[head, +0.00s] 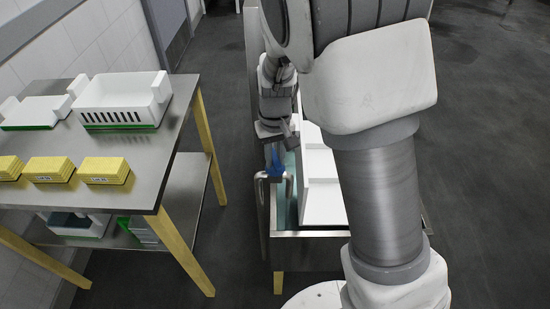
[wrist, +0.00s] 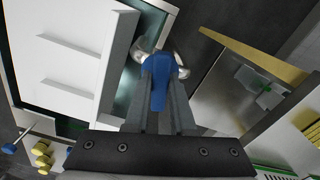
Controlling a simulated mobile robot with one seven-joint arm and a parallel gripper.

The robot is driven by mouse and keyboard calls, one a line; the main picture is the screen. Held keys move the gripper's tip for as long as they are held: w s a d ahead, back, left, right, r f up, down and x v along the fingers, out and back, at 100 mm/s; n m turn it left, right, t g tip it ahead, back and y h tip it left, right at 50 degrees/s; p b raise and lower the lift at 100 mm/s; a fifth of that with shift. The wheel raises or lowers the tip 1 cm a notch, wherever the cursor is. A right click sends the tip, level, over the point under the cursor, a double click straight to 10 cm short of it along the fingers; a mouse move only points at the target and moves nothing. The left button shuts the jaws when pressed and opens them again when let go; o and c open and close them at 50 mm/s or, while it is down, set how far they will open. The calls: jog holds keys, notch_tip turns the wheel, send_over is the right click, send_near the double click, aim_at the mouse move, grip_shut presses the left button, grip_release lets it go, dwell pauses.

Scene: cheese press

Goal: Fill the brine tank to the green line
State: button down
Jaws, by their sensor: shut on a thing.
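The brine tank (head: 310,236) is a steel-rimmed basin right of the table in the head view. It fills the left of the wrist view (wrist: 152,22). A strip of teal liquid (wrist: 128,72) shows beside white panels in it. A bent steel tap pipe (head: 262,222) stands at the tank's near left edge. My gripper (head: 274,160) is shut on the blue tap handle (wrist: 158,82), which also shows under the fingers in the head view (head: 275,168). I cannot make out the green line, and my arm hides part of the tank.
A steel table (head: 150,160) with wooden legs stands at the left. It holds white trays (head: 125,92) and several yellow sponge-like blocks (head: 105,170). White panels (head: 320,180) lie in the tank. The dark floor at the right is mostly clear.

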aim_at(275, 158)
jog(key=shift+r+m+p, duration=0.15)
jog(key=shift+m+p, duration=0.35)
jog(key=shift+m, duration=0.2)
jog(key=shift+m+p, duration=0.45)
jog(key=shift+m, duration=0.75)
jog(key=c, duration=0.8)
grip_release()
jog(key=shift+o, duration=0.2)
notch_tip(275, 158, up, 17)
jog(key=p, duration=0.1)
